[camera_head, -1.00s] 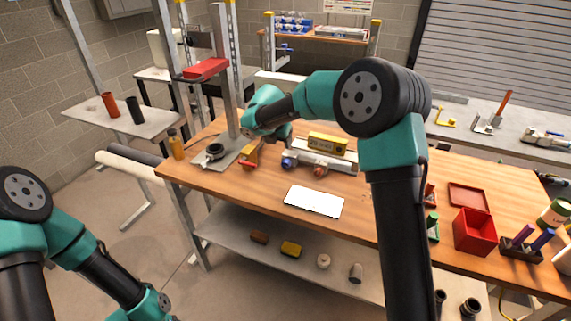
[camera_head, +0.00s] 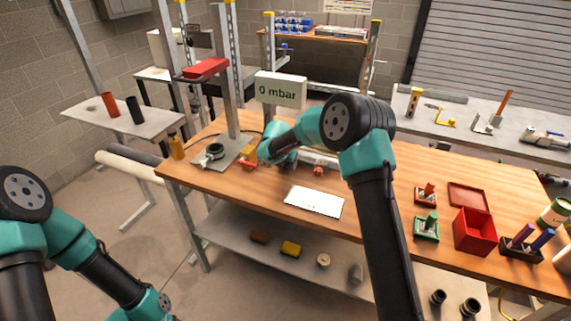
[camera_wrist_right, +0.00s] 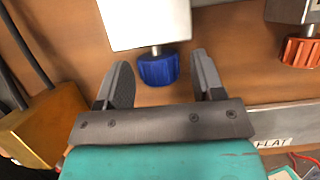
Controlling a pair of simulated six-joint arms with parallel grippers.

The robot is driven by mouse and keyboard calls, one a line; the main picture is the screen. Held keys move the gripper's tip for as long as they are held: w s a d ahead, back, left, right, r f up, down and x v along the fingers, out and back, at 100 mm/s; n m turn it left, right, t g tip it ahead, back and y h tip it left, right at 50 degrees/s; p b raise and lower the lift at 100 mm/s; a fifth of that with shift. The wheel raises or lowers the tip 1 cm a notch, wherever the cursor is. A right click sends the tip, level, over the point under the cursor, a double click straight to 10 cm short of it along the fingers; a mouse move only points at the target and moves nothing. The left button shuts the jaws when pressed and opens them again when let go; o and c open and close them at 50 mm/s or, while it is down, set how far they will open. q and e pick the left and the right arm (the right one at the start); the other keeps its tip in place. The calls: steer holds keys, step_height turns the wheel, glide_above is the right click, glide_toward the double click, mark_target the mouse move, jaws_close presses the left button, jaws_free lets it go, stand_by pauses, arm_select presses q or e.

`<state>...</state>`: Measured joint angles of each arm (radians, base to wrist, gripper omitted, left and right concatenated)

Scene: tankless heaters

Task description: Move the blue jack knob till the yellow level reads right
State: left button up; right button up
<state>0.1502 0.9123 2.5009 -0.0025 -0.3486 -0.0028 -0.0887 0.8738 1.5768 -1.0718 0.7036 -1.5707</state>
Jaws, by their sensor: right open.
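The blue jack knob (camera_wrist_right: 157,69) hangs under a pale metal block (camera_wrist_right: 145,22) in the right wrist view. My right gripper (camera_wrist_right: 158,80) is open, with one finger on each side of the blue knob and gaps visible between. In the head view my right wrist and forearm cover the blue knob and the yellow level, so the level's reading is hidden. An orange-red knob (camera_wrist_right: 300,51) shows to the right in the wrist view, and in the head view (camera_head: 318,171). My left arm is at the lower left, its gripper out of frame.
A white plate (camera_head: 314,202) lies in front on the wooden bench. A brass-coloured block (camera_wrist_right: 42,125) is left of my right gripper. A "FLAT" label (camera_wrist_right: 272,143) is nearby. A "0 mbar" display (camera_head: 280,91) stands behind. A red box (camera_head: 474,231) stands right.

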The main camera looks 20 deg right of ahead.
steer(key=shift+f, duration=0.15)
steer(key=c, duration=0.9)
steer(key=shift+t+y, duration=0.4)
steer(key=shift+y, duration=0.1)
steer(key=o, duration=0.9)
